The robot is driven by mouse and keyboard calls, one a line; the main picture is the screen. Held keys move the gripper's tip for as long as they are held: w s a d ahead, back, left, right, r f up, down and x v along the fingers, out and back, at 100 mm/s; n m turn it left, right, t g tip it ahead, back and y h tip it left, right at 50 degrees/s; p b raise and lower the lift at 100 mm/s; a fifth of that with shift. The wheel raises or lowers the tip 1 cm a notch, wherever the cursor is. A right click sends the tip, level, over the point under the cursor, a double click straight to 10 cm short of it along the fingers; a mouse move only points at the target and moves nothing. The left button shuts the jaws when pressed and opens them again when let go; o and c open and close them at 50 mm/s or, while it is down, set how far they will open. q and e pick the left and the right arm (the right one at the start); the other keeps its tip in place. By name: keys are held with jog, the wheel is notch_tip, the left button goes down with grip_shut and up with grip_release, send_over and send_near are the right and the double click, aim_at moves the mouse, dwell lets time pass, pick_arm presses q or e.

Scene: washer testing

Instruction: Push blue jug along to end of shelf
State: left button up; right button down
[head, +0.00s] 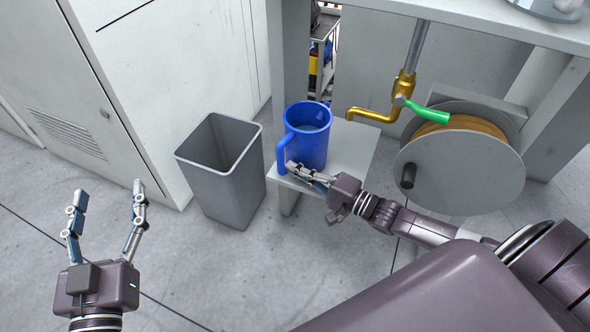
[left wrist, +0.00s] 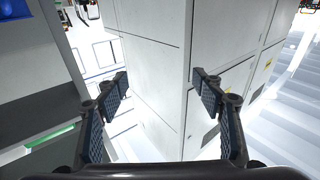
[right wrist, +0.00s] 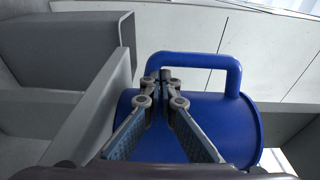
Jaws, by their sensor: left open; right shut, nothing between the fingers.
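The blue jug (head: 309,139) stands upright on a small light grey shelf (head: 352,148), near the shelf's left end, with its handle toward the left. My right gripper (head: 292,167) is shut and empty, its fingertips at the jug's near side by the lower handle. In the right wrist view the shut fingers (right wrist: 165,78) lie in front of the jug (right wrist: 215,118); I cannot tell whether they touch it. My left gripper (head: 108,190) is open and empty over the floor at the left. It also shows open in the left wrist view (left wrist: 158,80).
A grey open bin (head: 222,172) stands on the floor just left of the shelf. A brass tap (head: 378,114) with a green lever (head: 425,111) is right of the jug, beside a hose reel (head: 460,165). A white cabinet (head: 160,80) stands behind the bin.

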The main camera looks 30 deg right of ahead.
dwell(0.3)
jog(key=shift+a, duration=0.15)
jog(key=shift+s+a+r+p, duration=0.1)
jog(key=shift+s+a+p, duration=0.2)
jog(key=shift+a+p, duration=0.6)
pick_arm(q)
notch_tip(320, 180, down, 9)
jog(key=s+a+g+y, duration=0.1)
jog(key=g, duration=0.3)
jog(key=shift+s+a+g+y, duration=0.3)
pick_arm(e)
jog(key=shift+a, duration=0.1)
pick_arm(q)
jog(key=shift+f, duration=0.15)
pick_arm(e)
jog(key=shift+s, duration=0.1)
